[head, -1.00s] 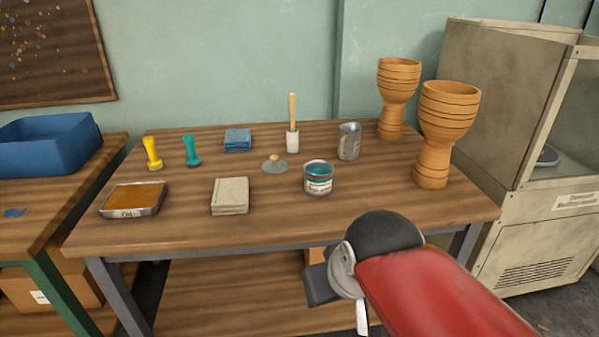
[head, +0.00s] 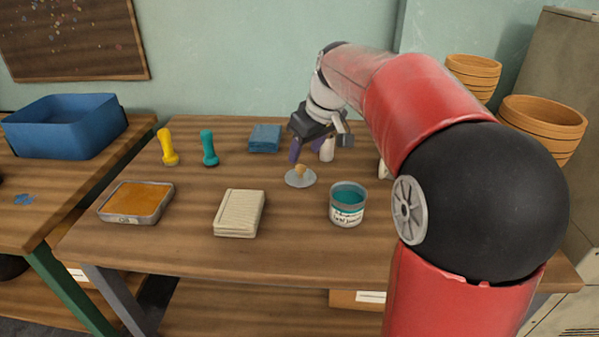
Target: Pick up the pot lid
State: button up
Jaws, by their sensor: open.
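The pot lid (head: 294,180) is a small grey disc with a tan knob. It lies flat on the wooden table (head: 180,247), near the middle. The white mallet behind my gripper is mostly hidden.
A teal glaze jar (head: 347,205) stands right of the lid.

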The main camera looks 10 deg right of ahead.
aim_at(301, 166)
jog(key=x, duration=0.5)
jog(key=shift+d+f, duration=0.2)
jog(key=shift+f, duration=0.1)
grip_shut()
jog(key=shift+r, duration=0.15)
notch_tip(301, 166, up, 20)
jog(key=p, duration=0.3)
jog(key=shift+p, duration=0.45)
